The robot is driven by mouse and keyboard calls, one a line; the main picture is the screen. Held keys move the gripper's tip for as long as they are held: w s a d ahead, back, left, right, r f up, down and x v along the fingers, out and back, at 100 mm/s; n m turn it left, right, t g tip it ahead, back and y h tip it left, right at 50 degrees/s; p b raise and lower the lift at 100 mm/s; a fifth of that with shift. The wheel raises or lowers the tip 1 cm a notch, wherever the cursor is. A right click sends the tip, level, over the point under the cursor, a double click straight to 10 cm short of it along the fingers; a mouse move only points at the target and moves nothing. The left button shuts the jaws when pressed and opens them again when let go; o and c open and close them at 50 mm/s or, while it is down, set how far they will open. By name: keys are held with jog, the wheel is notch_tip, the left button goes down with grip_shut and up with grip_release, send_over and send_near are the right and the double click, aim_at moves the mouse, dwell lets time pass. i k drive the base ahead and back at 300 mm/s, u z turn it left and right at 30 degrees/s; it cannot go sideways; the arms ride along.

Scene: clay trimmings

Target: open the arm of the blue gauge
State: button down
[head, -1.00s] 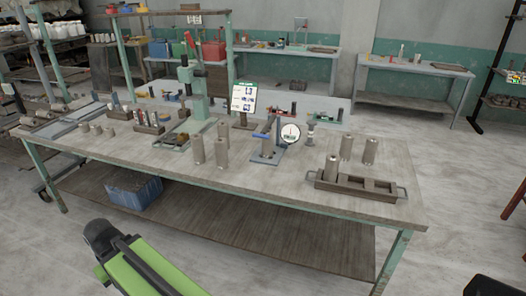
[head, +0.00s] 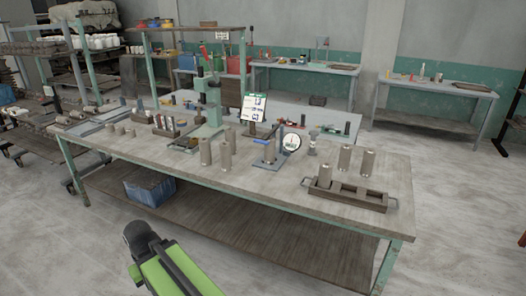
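The blue gauge (head: 270,152) stands on the workbench, right of the middle of the head view. My green and black arm shows at the bottom, in front of the bench and well apart from the gauge. My gripper's fingers cannot be made out.
The long workbench (head: 120,168) fills the middle. Two clay cylinders (head: 226,155) stand left of the gauge. A tray (head: 346,196) with handles is at the right end, with a green press (head: 212,98) behind left. Floor is free in front.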

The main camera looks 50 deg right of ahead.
aim_at(264, 141)
jog(key=z, duration=0.05)
jog(key=i, duration=1)
jog(key=u, duration=0.1)
